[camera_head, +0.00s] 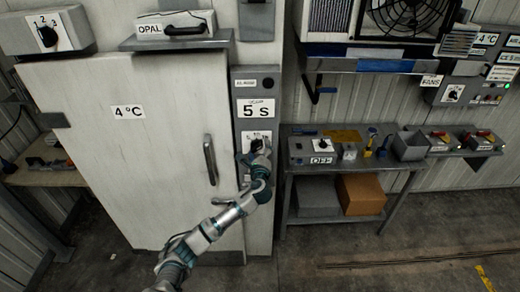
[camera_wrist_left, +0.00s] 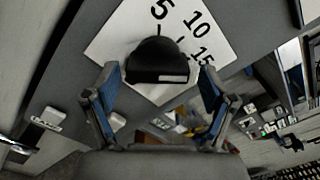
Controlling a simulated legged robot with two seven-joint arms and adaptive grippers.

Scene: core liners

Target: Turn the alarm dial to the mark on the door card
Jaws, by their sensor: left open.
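The alarm dial is a black knob (camera_wrist_left: 157,60) on a white scale plate (camera_wrist_left: 118,38) with the numbers 5, 10 and 15, seen close in the left wrist view. A pale strip shows on the knob's near face; I cannot tell which number it points to. My left gripper (camera_wrist_left: 160,92) is open, one blue-lined finger on each side of the knob, with gaps visible. In the head view the gripper (camera_head: 256,156) is at the grey column panel and partly covers the dial plate (camera_head: 255,136).
The pale door (camera_head: 85,165) with a vertical handle (camera_head: 210,159) stands left of the panel. A grey bench (camera_head: 350,164) with an "OFF" switch box and small items stands right, with boxes on its lower shelf. The floor in front is clear.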

